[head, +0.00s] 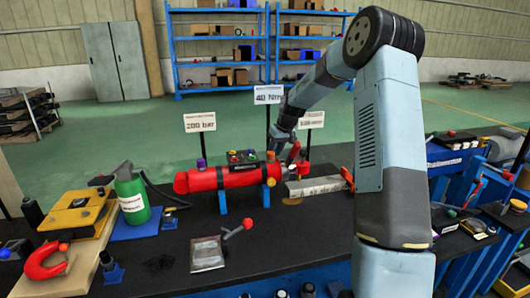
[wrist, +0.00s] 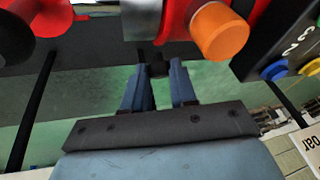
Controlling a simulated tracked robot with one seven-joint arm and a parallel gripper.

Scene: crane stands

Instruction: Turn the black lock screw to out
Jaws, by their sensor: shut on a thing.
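The black lock screw (wrist: 158,68) shows in the wrist view as a small dark piece between my fingertips, below a grey metal part. My gripper (wrist: 158,80) is shut on it, with one blue-grey finger on each side. Its turn position cannot be read, as the fingers hide most of it. In the head view my gripper (head: 279,148) is at the right end of the red cylinder (head: 235,178); the screw cannot be made out there. An orange knob (wrist: 219,32) is just right of my fingers in the wrist view and also shows in the head view (head: 271,181).
A black box with coloured buttons (head: 243,156) sits behind the cylinder and is close on the right in the wrist view. A red-and-black knob (wrist: 30,30) is at left there. Sign posts (head: 268,95) stand behind. A green bottle (head: 132,192) stands left.

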